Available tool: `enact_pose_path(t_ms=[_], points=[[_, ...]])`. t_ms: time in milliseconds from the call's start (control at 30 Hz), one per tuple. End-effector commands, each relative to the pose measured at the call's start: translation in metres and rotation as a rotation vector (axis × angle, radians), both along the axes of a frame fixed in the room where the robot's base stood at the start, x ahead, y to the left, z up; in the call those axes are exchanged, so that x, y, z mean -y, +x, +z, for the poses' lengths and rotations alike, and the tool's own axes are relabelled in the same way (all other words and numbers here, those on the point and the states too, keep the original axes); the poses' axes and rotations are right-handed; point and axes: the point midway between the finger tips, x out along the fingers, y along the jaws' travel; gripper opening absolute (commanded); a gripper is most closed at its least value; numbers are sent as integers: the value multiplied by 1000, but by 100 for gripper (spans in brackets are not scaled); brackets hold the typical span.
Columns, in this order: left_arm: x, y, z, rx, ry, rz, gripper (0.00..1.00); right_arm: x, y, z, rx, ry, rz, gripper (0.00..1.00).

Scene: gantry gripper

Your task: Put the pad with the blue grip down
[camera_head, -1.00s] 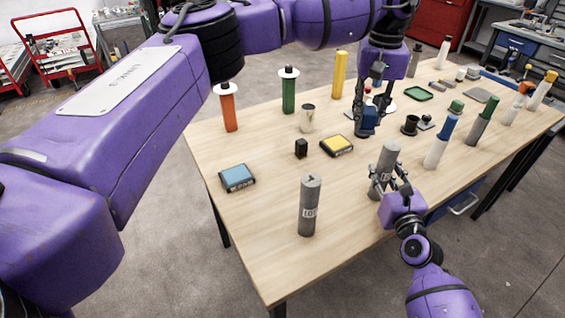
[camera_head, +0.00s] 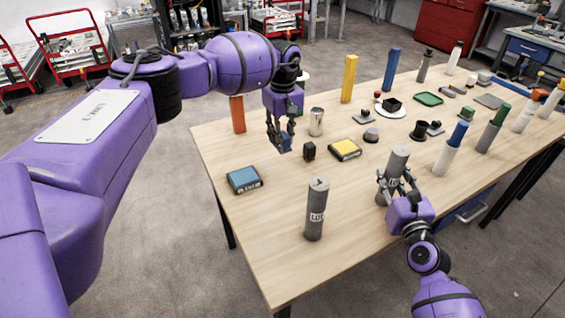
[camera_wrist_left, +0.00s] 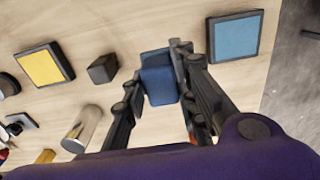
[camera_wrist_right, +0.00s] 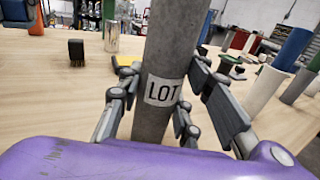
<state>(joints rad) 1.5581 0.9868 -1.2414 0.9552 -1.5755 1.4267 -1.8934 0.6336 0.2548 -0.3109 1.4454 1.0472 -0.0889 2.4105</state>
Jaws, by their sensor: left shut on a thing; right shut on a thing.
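My left gripper (camera_head: 281,138) is shut on the pad with the blue grip (camera_head: 285,147), above the left part of the table. In the left wrist view the pad (camera_wrist_left: 158,80) is a dark blue block between the fingers; its underside is hidden. A square case with a light blue top (camera_head: 244,179) lies nearby, left and nearer; it also shows in the left wrist view (camera_wrist_left: 235,37). My right gripper (camera_head: 393,188) is shut on a grey cylinder labelled LOT (camera_head: 398,161), upright at the table's near side; the label shows in the right wrist view (camera_wrist_right: 163,90).
Another grey cylinder (camera_head: 316,210) stands near the front edge. Bare wood lies between the blue-topped case and black block.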

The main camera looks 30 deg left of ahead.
Motion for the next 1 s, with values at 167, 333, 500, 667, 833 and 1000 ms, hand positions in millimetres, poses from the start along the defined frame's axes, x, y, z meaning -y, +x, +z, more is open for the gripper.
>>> enact_pose_path(t_ms=[167,333,500,667,833,1000], points=[[0,-1,-35,-3,0,1,5,0,0,0,1,0,-1,0],[0,0,-52,-1,-1,-1,5,0,0,0,0,0,0,0],[0,-1,-76,-1,0,0,5,0,0,0,0,0,-1,0],[-1,0,-82,1,1,-1,5,0,0,0,0,0,-1,0],[0,0,-82,0,0,-1,5,0,0,0,0,0,-1,0],[-1,0,-85,-1,1,-1,35,0,0,0,0,0,-1,0]])
